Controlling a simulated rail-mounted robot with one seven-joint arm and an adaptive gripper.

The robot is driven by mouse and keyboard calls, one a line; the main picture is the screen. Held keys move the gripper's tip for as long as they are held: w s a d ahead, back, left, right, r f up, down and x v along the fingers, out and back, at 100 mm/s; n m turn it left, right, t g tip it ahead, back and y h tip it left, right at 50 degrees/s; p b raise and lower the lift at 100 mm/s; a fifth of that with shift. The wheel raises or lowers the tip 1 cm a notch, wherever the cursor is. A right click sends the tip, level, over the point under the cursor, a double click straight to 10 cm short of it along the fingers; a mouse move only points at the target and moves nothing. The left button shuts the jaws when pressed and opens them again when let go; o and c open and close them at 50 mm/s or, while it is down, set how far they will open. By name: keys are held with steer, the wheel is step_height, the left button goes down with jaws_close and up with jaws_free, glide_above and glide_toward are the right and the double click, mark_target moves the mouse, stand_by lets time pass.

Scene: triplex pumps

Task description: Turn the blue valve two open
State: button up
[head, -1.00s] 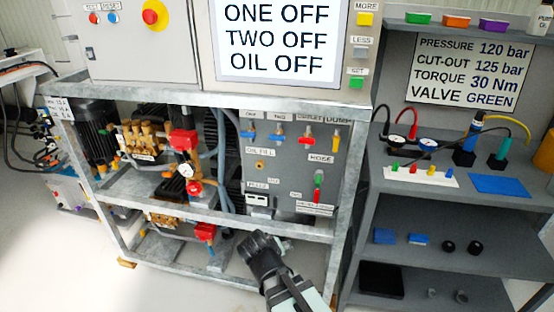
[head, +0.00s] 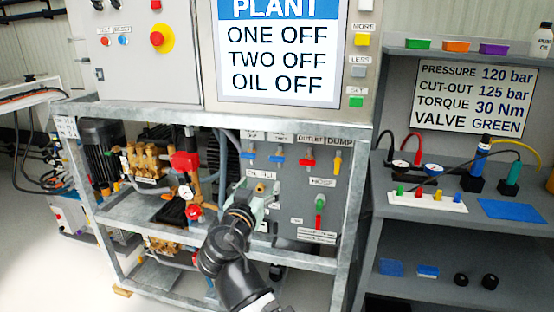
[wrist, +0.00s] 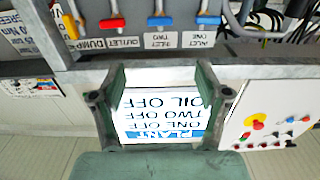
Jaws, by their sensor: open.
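The blue valve two (head: 277,157) is on the grey panel in the head view, second from left in the valve row. In the wrist view, which is upside down, it shows as a blue handle (wrist: 160,20) above the "INLET TWO" label. Blue valve one (head: 249,155) is beside it, also blue in the wrist view (wrist: 207,18). My gripper (head: 258,188) is in front of the panel, below the two blue valves. Its fingers (wrist: 161,84) are spread and empty in the wrist view, apart from the handles. My wrist hides part of the lower panel.
The red outlet valve (head: 307,162) and yellow dump valve (head: 338,166) are to the right. A metal frame rail (head: 230,118) runs above the row. The plant screen (head: 279,60) reads "ONE OFF, TWO OFF, OIL OFF". A tool shelf (head: 455,215) stands at right.

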mark_target(276, 158)
steer(key=w+d, duration=0.1)
steer(key=w, duration=0.4)
steer(key=w+d+b, duration=0.1)
steer(key=w, duration=0.5)
steer(key=w+d, duration=0.1)
steer(key=w, duration=0.5)
steer(key=shift+d+b, duration=0.15)
steer(key=shift+b, duration=0.15)
steer(key=c, duration=1.2)
